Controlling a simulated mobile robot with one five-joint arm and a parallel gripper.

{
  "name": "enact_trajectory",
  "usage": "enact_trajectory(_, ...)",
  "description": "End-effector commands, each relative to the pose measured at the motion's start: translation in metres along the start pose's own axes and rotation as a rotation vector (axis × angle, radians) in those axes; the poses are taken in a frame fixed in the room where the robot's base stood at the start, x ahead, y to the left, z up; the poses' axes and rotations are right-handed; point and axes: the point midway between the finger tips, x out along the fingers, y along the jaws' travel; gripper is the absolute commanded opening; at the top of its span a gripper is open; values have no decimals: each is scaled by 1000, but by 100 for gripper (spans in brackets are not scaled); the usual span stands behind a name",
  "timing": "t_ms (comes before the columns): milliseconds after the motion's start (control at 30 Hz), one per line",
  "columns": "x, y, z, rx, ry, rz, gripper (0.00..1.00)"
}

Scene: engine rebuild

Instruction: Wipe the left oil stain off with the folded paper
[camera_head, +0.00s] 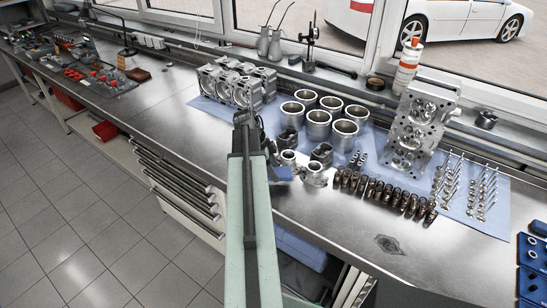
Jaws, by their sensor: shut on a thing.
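My arm reaches up from the bottom over the front of the bench, with its dark end and my gripper (272,158) near the front left corner of the blue mat. My gripper is shut on the folded paper (283,174), a small blue piece just right of the arm at the bench front. The fingertips are mostly hidden, and I cannot tell if the paper touches the bench. One dark oil stain (389,244) lies on the bare metal at the front right. I see no other stain; my arm hides part of the bench.
The blue mat (480,220) bears an engine block (238,84), cylinder liners (318,124), pistons (290,140), a cylinder head (417,125), a row of dark springs (385,193) and valves (447,180). A blue tray (531,262) stands far right.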

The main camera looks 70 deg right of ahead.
Motion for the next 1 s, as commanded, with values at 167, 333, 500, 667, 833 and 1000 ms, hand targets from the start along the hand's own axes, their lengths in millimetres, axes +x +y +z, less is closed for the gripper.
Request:
enact_trajectory(167, -22, 0, -4, -7, 1, -3, 18)
enact_trajectory(333, -36, 1, -6, -12, 1, -5, 18)
enact_trajectory(500, -41, 1, -6, -14, 1, -6, 18)
enact_trajectory(667, -40, 1, -5, -15, 1, -6, 18)
enact_trajectory(833, -46, 1, -8, -15, 1, -6, 18)
enact_trajectory(1000, -76, 1, -20, -15, 1, -6, 18)
